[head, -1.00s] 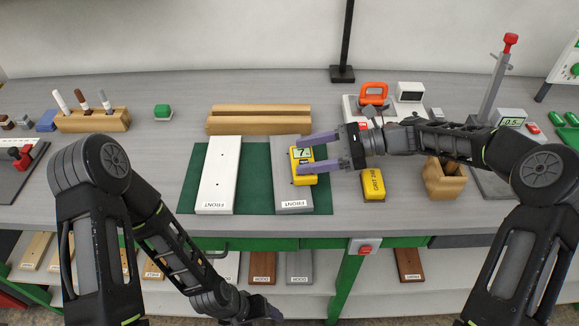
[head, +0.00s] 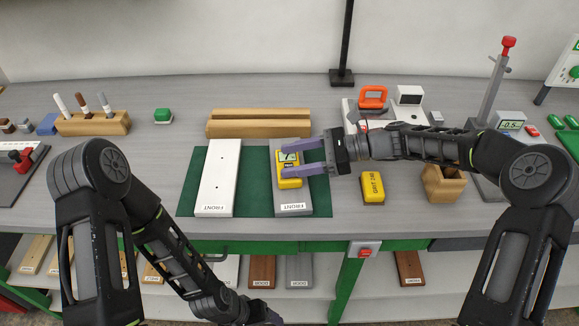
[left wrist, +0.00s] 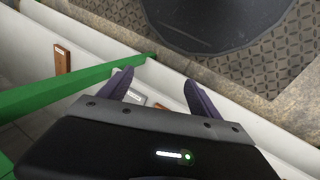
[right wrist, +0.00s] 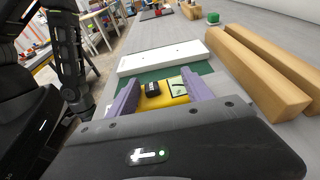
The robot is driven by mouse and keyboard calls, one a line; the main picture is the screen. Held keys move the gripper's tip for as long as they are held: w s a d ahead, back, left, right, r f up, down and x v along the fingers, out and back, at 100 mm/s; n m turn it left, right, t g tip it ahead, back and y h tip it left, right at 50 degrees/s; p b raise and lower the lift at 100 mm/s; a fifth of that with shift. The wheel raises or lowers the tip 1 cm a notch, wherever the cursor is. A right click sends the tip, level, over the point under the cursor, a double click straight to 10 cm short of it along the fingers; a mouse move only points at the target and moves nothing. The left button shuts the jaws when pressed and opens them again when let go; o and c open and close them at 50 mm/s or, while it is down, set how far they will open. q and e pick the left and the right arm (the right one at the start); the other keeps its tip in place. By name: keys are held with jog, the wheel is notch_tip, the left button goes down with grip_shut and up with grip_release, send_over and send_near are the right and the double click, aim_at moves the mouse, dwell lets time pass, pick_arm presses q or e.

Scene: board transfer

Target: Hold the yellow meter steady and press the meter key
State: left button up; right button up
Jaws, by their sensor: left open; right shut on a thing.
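The yellow meter (head: 289,171) rests on the grey FRONT board (head: 293,206) on the green mat. Its small display is at the far end and a black key is just nearer. My right gripper (head: 302,160) comes from the right and is shut on the meter, with purple fingers along its sides. The right wrist view shows the meter (right wrist: 165,100) between the two fingers, with the black key (right wrist: 152,89) and display (right wrist: 177,86) uncovered. My left gripper (left wrist: 158,90) is open and empty, low in front of the bench edge.
A white FRONT board (head: 218,180) lies left of the grey one on the green mat (head: 256,180). Wooden rails (head: 258,123) stand behind. A yellow grit block (head: 372,186) and a wooden box (head: 443,183) are to the right. Labelled boards lie on the shelf below.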

pick_arm(q)
jog(key=shift+f, duration=0.15)
grip_shut()
dwell(0.7)
dwell(0.9)
